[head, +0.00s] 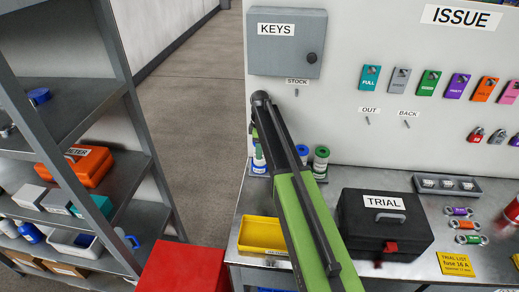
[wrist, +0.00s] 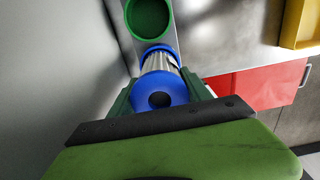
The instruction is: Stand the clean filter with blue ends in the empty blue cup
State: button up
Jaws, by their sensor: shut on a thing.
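In the wrist view my gripper (wrist: 158,88) is shut on a silver filter with blue ends (wrist: 160,68), its near blue end with a dark hole facing the camera. A blue ring shows at its far end; I cannot tell whether this is the filter's end or a blue cup's rim. An empty green cup (wrist: 150,18) is just beyond it. In the head view my arm reaches to the bench's back left and hides most of the gripper. A white and blue cylinder (head: 258,160) shows beside the arm; I cannot tell whether it is the held filter.
A yellow tray (head: 262,235) and a black TRIAL case (head: 384,220) flank the arm on the bench. The wall with a KEYS cabinet (head: 286,42) rises close behind.

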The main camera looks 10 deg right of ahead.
jog(key=shift+f+b, duration=0.85)
jog(key=shift+f, duration=0.1)
jog(key=o, duration=1.5)
notch_tip(320, 180, up, 8)
jog(key=p, duration=0.8)
jog(key=shift+f, duration=0.15)
jog(key=shift+s, duration=0.1)
